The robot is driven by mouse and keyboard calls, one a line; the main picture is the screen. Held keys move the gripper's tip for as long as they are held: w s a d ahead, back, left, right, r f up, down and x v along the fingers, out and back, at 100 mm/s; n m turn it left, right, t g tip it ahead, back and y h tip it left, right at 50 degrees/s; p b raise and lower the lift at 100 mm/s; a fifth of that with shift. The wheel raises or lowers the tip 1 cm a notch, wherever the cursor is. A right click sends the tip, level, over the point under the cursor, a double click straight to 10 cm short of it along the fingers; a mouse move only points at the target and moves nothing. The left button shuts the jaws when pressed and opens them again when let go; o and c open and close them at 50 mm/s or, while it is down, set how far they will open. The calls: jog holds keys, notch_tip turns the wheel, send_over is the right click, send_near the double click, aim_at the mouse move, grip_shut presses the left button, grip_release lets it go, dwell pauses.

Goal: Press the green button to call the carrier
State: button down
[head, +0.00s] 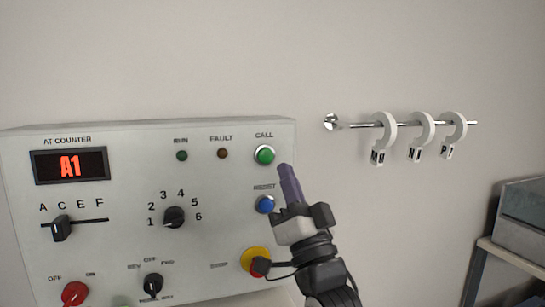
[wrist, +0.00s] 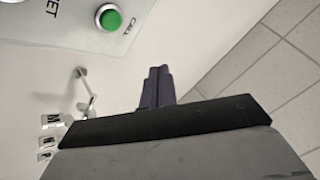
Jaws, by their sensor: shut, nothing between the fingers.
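The green button (head: 264,155) sits under the CALL label at the upper right of the control panel (head: 110,205). It also shows in the wrist view (wrist: 110,18) at the top, with a pale ring around it. My gripper (head: 285,168) is shut and empty, its dark purple fingers pointing up, just right of and below the green button in the head view. In the wrist view my fingertips (wrist: 158,70) are apart from the button, below and to its right. The panel display (head: 70,165) reads A1.
A blue RESET button (head: 264,204) sits just below the green one, close to my fingers. A red and yellow stop button (head: 257,262) is lower, partly behind my wrist. A rail (head: 400,124) with white hooks is on the wall to the right. A grey box (head: 524,215) stands at far right.

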aim_at(271, 166)
jog(key=shift+w+a, duration=0.45)
jog(key=shift+w, duration=0.95)
jog(key=shift+w+a, duration=0.5)
jog(key=shift+w, duration=0.9)
jog(key=shift+w+a, duration=0.45)
jog(key=shift+w, duration=0.95)
jog(key=shift+w, duration=0.1)
jog(key=shift+w+a, duration=0.15)
jog(key=shift+w, duration=0.15)
